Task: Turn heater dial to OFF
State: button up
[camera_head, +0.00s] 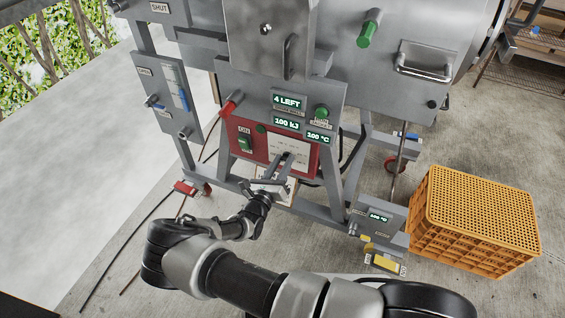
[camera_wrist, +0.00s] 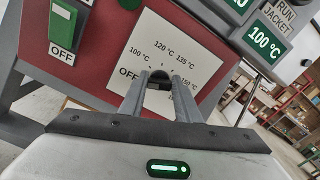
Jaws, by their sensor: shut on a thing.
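The heater dial (camera_wrist: 158,84) is a small dark knob on a white plate (camera_wrist: 187,48) marked OFF, 100, 120, 135 and 150 °C. The plate sits on a red panel, which the head view also shows (camera_head: 245,131). My gripper (camera_wrist: 160,76) is shut on the dial, one finger on each side; it also shows in the head view (camera_head: 287,157). The fingers hide most of the knob, so I cannot tell which mark it points to. A green switch (camera_wrist: 63,22) with an OFF label is left of the plate.
Displays above the panel read 4 LEFT (camera_head: 287,102), 100 kJ (camera_head: 287,123) and 100 °C (camera_head: 318,138). A red-tipped handle (camera_head: 229,105) and a green knob (camera_head: 321,112) stick out nearby. An orange crate (camera_head: 470,247) stands on the floor at right.

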jog(key=o, duration=1)
jog(key=shift+o, duration=0.2)
jog(key=shift+s, duration=0.15)
jog(key=p+v, duration=0.2)
jog(key=v, duration=1.5)
jog(key=shift+a+r, duration=0.1)
